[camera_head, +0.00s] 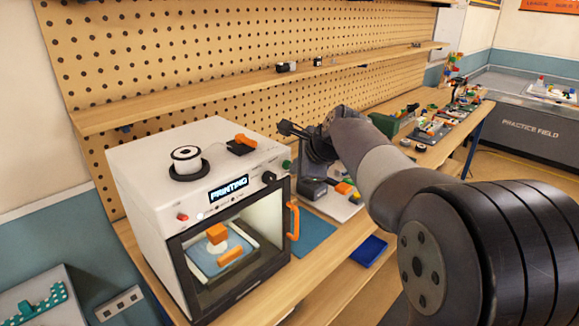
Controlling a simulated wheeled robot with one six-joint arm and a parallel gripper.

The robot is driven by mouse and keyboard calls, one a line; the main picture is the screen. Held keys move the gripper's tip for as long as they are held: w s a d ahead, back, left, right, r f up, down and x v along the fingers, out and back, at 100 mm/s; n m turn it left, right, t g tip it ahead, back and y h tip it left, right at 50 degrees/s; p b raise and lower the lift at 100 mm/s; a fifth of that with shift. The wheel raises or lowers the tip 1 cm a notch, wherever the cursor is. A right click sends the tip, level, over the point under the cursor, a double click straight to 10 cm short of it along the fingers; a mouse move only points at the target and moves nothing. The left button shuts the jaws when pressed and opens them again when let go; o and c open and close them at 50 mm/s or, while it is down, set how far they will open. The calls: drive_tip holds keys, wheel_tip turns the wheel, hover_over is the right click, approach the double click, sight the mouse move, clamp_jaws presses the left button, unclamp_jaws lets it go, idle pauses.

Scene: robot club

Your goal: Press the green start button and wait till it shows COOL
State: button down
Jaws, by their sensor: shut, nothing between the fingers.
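A white 3D printer (150,190) stands on the wooden workbench. Its lit display (229,189) reads PRINTING. The green start button (287,165) is at the right end of its front panel, and a red button (182,217) is at the left end. My gripper (284,128) is shut and empty. Inside the printer, orange parts (217,233) show on a blue plate (206,264). The door with its orange handle (293,220) appears closed.
A spool (186,160) and an orange-and-black item (243,144) sit on the printer's top. A shelf (200,97) runs along the pegboard behind. Small parts and a green box (394,122) crowd the bench farther right. A blue tray (369,250) is lower down.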

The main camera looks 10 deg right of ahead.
drive_tip(key=shift+s+d, duration=0.45)
drive_tip(key=shift+s, duration=0.2)
drive_tip(key=shift+d, duration=0.1)
drive_tip(key=s+d, duration=0.1)
drive_tip(key=s+b, duration=0.1)
drive_tip(key=s+d, duration=0.1)
drive_tip(key=s, duration=0.1)
drive_tip(key=shift+d, duration=0.35)
drive_tip(key=shift+w, duration=0.1)
idle(0.3)
drive_tip(key=s+d+b, duration=0.2)
drive_tip(key=s+b, duration=0.1)
drive_tip(key=shift+s+d, duration=0.15)
idle(0.6)
